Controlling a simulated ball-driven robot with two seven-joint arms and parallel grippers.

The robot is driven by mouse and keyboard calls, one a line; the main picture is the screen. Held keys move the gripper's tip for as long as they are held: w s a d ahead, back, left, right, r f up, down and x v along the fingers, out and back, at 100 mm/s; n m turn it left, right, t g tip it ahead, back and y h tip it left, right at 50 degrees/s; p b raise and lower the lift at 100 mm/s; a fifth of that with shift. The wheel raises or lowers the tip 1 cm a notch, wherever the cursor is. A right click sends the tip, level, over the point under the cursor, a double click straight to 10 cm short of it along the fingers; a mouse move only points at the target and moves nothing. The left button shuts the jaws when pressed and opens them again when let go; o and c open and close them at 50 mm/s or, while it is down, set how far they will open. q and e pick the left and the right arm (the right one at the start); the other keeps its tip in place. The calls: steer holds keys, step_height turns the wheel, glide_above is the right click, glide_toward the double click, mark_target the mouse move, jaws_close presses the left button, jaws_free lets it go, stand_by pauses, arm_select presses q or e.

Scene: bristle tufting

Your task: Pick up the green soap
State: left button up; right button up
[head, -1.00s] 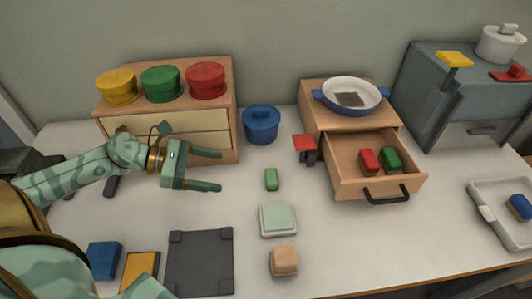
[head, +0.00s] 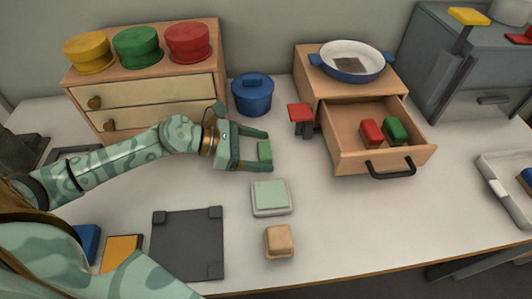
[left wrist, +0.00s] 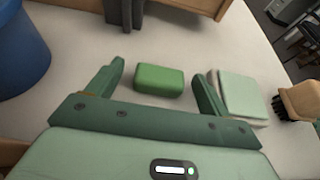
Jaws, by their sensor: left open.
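The green soap (head: 265,151) is a small green block lying on the table in the middle of the head view. It also shows in the left wrist view (left wrist: 159,79), just ahead of and between the fingertips. My left gripper (head: 270,151) is open, with one finger on each side of the soap. In the left wrist view the fingers of the left gripper (left wrist: 160,82) stand apart from the soap on both sides. My right gripper is not in view.
A pale green pad on a white dish (head: 271,197) lies close to the near finger. A blue pot (head: 252,95) stands behind. A brush with a tan block (head: 279,241) is in front. An open drawer (head: 345,160) with red and green blocks juts out at right.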

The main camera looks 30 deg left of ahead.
arm_select(q)
steer(key=shift+x, duration=0.8)
steer(key=shift+r, duration=0.1)
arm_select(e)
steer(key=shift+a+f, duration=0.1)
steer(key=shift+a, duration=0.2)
arm_select(q)
steer(key=c, duration=1.1)
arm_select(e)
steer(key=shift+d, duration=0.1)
